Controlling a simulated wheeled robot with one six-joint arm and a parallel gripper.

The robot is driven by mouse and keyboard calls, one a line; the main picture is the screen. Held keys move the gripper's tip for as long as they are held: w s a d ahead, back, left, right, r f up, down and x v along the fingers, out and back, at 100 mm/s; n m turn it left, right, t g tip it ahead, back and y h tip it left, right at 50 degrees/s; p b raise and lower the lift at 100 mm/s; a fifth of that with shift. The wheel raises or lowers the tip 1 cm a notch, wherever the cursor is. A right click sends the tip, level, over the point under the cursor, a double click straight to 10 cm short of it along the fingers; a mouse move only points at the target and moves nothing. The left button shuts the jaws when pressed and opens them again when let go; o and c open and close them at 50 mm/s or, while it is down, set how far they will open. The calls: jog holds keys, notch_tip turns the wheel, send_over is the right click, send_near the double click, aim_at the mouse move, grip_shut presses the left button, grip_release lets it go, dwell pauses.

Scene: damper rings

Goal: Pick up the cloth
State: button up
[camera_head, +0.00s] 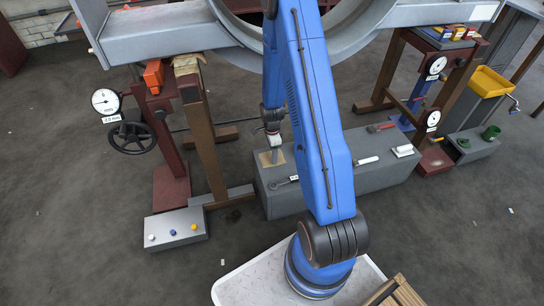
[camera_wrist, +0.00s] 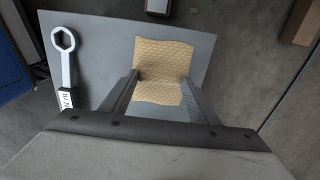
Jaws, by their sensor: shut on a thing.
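The cloth (camera_wrist: 160,58) is a tan, wavy-edged piece with a fine pattern. In the wrist view it lies over the grey bench top, with its middle between my fingers. My gripper (camera_wrist: 160,84) is shut on the cloth, with a finger at each side of a pinched line across it. In the head view the cloth (camera_head: 264,159) shows as a small tan patch at the left end of the grey bench. My gripper (camera_head: 274,152) points down onto it there. I cannot tell whether the cloth is clear of the bench top.
The grey bench (camera_head: 340,187) also carries a wrench (camera_wrist: 66,65) left of the cloth, a red-handled tool (camera_head: 381,127) and a white block (camera_head: 403,150). A brown post (camera_head: 207,150) and a black handwheel (camera_head: 132,138) stand to the left. A large grey ring frame (camera_head: 165,32) spans above.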

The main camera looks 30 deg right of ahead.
notch_tip(320, 180, up, 10)
dwell(0.6)
